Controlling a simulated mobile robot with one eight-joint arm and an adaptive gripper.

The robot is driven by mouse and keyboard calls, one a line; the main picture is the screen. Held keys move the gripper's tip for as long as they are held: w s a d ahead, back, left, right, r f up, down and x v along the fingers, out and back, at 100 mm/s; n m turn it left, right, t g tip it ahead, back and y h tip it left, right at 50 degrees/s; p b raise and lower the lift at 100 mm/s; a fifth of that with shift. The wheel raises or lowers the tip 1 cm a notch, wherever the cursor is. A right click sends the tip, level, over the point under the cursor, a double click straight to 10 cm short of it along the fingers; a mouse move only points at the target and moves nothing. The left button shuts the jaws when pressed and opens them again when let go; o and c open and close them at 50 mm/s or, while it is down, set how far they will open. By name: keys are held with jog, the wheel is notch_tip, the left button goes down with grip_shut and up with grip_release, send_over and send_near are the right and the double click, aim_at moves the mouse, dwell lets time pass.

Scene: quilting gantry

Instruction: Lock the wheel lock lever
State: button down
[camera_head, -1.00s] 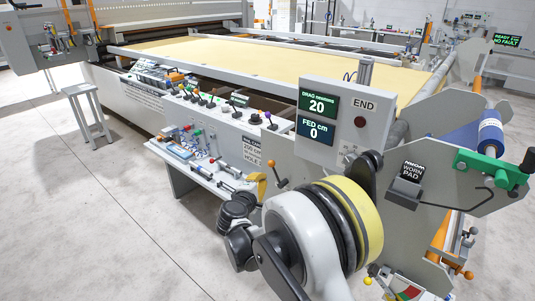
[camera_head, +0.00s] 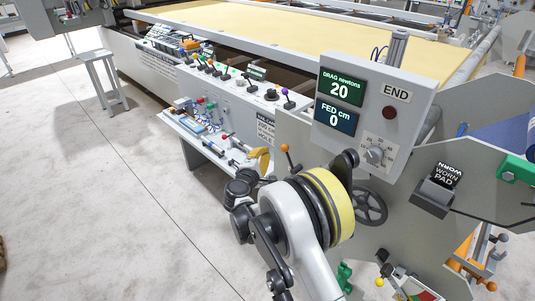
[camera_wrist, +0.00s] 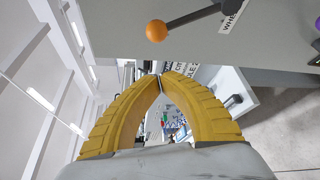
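The wheel lock lever is a thin dark rod with an orange ball knob (camera_head: 285,148), on the grey end panel of the machine. In the wrist view its orange ball (camera_wrist: 156,31) and dark rod show at the top, beside a label partly reading "WHE". My gripper (camera_wrist: 161,76) has two curved yellow fingers whose tips meet, with nothing between them. In the head view my gripper (camera_head: 262,160) is partly hidden behind my arm, just left of the lever. The ball is apart from the fingertips.
A spoked handwheel (camera_head: 369,206) sits below the END box (camera_head: 376,110), which reads drag 20 and fed 0. A worn pad holder (camera_head: 437,192) is at right. A shelf of small tools (camera_head: 205,135) lies left of my gripper.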

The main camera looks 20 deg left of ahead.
aim_at(289, 159)
jog(key=w, duration=0.2)
jog(key=w+f+b, duration=0.1)
jog(key=w, duration=0.2)
jog(key=w+b, duration=0.1)
jog(key=w, duration=0.1)
jog(key=shift+w+f, duration=0.15)
jog(key=shift+w, duration=0.15)
jog(key=shift+s+d+r+b, duration=0.35)
jog(key=shift+s+d, duration=0.15)
jog(key=shift+d, duration=0.2)
jog(key=shift+s+d+r+b, duration=0.2)
jog(key=shift+s+d+r, duration=0.1)
jog(key=shift+s+d, duration=0.3)
jog(key=shift+w, duration=0.1)
jog(key=shift+w+d+r, duration=0.1)
jog(key=shift+d, duration=0.05)
